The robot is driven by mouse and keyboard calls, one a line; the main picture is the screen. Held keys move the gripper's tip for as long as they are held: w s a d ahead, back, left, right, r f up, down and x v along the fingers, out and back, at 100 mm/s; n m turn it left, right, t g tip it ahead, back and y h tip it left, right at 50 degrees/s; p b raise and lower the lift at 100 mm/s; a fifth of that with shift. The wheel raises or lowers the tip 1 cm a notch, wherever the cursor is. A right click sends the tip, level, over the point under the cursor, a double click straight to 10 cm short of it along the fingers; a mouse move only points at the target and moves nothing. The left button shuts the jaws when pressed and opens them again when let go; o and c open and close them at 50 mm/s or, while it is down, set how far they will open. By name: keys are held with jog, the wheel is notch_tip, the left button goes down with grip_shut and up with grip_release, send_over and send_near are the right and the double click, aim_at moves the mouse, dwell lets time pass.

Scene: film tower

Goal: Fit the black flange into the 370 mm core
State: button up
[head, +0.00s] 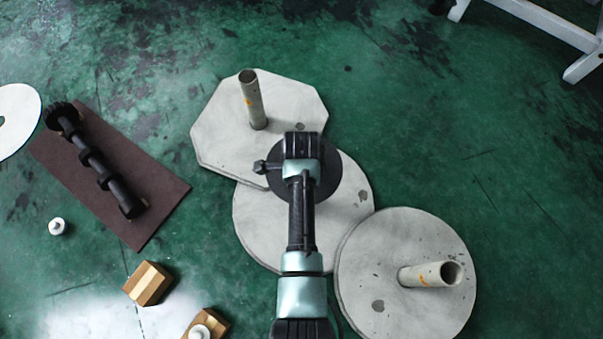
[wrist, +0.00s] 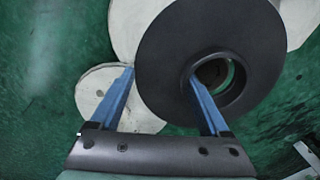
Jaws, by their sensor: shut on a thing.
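My gripper (head: 302,150) is shut on the black flange (head: 330,178), a flat dark disc with a raised hub and a centre hole. In the wrist view the flange (wrist: 180,45) fills the upper middle; one blue finger of my gripper (wrist: 161,73) is at its outer edge, the other at the hub. In the head view it hangs over the middle round pale base (head: 265,235); whether a core stands beneath is hidden. One grey core (head: 254,100) stands on the angular base behind; another (head: 430,274) stands on the right round base. Neither shows a readable length.
At left, a brown mat (head: 160,205) holds black flanged parts (head: 95,160), with a white disc (head: 15,118) beyond. Wooden blocks (head: 148,283) and a small white knob (head: 57,226) lie in front. White legs (head: 540,22) stand at upper right. The green floor between is open.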

jog(key=shift+f, duration=0.25)
jog(key=shift+r, duration=0.2)
jog(key=shift+r+p, duration=0.45)
jog(key=shift+p, duration=0.25)
jog(key=shift+p, duration=0.5)
dwell(0.7)
jog(key=shift+f+b, duration=0.45)
jog(key=shift+f, duration=0.2)
dwell(0.5)
jog(key=shift+r, duration=0.15)
jog(key=shift+r+p, duration=0.45)
jog(key=shift+p, duration=0.35)
jog(key=shift+p, duration=0.35)
dwell(0.7)
jog(key=shift+f+b, duration=0.45)
jog(key=shift+f, duration=0.15)
dwell(0.6)
